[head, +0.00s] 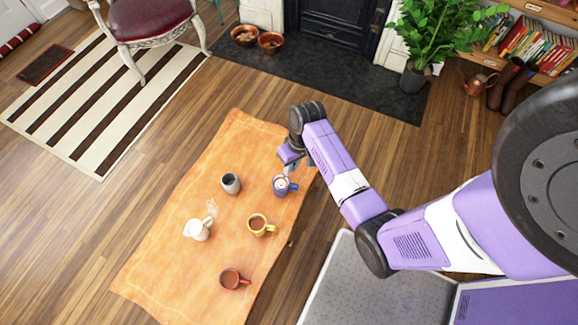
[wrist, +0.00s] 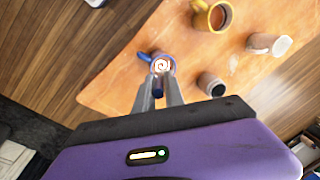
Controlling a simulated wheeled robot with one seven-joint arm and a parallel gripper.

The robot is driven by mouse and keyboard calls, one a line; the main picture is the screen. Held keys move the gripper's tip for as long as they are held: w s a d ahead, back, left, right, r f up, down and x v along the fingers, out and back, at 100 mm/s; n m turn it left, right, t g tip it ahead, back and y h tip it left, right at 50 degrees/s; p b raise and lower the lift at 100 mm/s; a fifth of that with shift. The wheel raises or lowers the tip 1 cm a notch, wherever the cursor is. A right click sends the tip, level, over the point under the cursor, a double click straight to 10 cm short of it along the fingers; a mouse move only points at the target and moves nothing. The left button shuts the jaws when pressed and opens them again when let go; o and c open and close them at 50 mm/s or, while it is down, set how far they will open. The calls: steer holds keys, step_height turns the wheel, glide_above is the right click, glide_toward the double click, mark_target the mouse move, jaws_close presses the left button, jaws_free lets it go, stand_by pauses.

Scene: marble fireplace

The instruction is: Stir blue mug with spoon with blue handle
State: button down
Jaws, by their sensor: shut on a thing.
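The blue mug (head: 279,188) stands on the orange cloth-covered table (head: 190,245), near its far right edge. It holds a drink with a white and brown swirl. My gripper (head: 287,168) is just above the mug in the head view. In the wrist view my gripper (wrist: 159,88) is shut on the spoon's blue handle (wrist: 158,84), which shows between the fingertips. The mug (wrist: 144,56) lies just beyond the fingertips there. The spoon's lower part is hidden, so I cannot tell how deep it sits in the mug.
A potted plant (head: 437,42) and a chair (head: 150,20) are beyond. The near left of the table is clear.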

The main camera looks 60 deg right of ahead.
steer(key=shift+s+d+f+b, duration=0.1)
steer(key=shift+s+f+b, duration=0.1)
steer(key=shift+f+b, duration=0.7)
steer(key=shift+w+a+f+b, duration=0.2)
steer(key=shift+f+b, duration=0.6)
steer(key=shift+f, duration=0.55)
steer(key=shift+w+a+f+b, duration=0.1)
steer(key=shift+w+f+b, duration=0.15)
steer(key=shift+f+b, duration=0.9)
steer(key=shift+w+a+f+b, duration=0.2)
steer(key=shift+f+b, duration=0.3)
steer(key=shift+f, duration=1.1)
